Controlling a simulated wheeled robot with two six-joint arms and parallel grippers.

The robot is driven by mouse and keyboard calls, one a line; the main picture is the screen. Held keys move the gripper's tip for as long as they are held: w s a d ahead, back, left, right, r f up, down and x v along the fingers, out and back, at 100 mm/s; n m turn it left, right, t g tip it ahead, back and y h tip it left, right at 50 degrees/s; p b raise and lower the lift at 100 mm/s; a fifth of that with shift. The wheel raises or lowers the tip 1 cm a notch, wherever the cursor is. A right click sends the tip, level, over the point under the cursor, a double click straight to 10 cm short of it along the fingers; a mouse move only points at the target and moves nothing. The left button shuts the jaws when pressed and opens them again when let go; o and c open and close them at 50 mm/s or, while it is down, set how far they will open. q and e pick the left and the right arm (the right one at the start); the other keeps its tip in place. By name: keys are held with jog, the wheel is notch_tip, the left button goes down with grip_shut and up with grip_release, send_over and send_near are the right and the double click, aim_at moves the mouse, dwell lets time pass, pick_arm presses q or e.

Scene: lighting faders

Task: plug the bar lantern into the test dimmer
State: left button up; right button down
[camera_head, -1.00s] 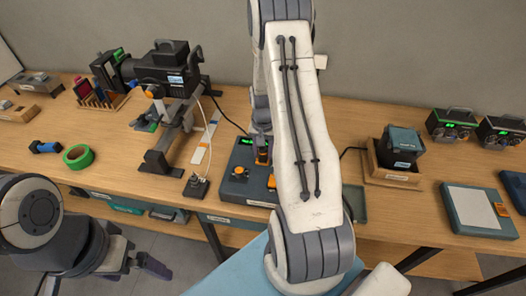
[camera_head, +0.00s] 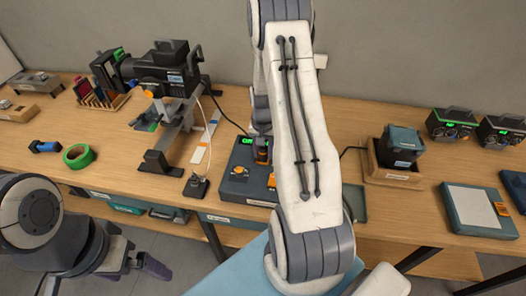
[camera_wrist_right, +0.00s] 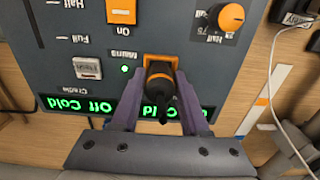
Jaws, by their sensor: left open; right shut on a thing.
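The test dimmer (camera_head: 239,183) is a dark blue-grey box near the table's front edge, partly hidden behind my right arm. In the right wrist view its panel (camera_wrist_right: 82,38) shows an orange switch, an orange-pointed dial and green displays with the word Cold. My right gripper (camera_wrist_right: 158,88) is shut on a black plug (camera_wrist_right: 160,98) with an orange collar, right at an orange square on the panel; I cannot tell how deep it sits. A black lantern (camera_head: 165,72) stands on a bracket at the left; which lantern is the bar lantern is unclear. My left gripper (camera_head: 140,264) is open and empty, low at left.
A small dark lantern (camera_head: 402,139) sits in a wooden tray (camera_head: 393,178) right of my arm. A black block (camera_head: 196,186) with a white cable lies left of the dimmer. Green tape (camera_head: 78,156) lies at left. A pad-topped box (camera_head: 476,208) stands at right.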

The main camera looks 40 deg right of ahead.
aim_at(263, 148)
jog(key=shift+s+a+f, duration=0.1)
jog(key=shift+f, duration=0.1)
jog(key=shift+c, duration=1.6)
grip_release()
notch_tip(263, 148, up, 9)
jog(key=shift+r+b, duration=0.1)
jog(key=shift+b, duration=1.05)
jog(key=shift+r, duration=0.7)
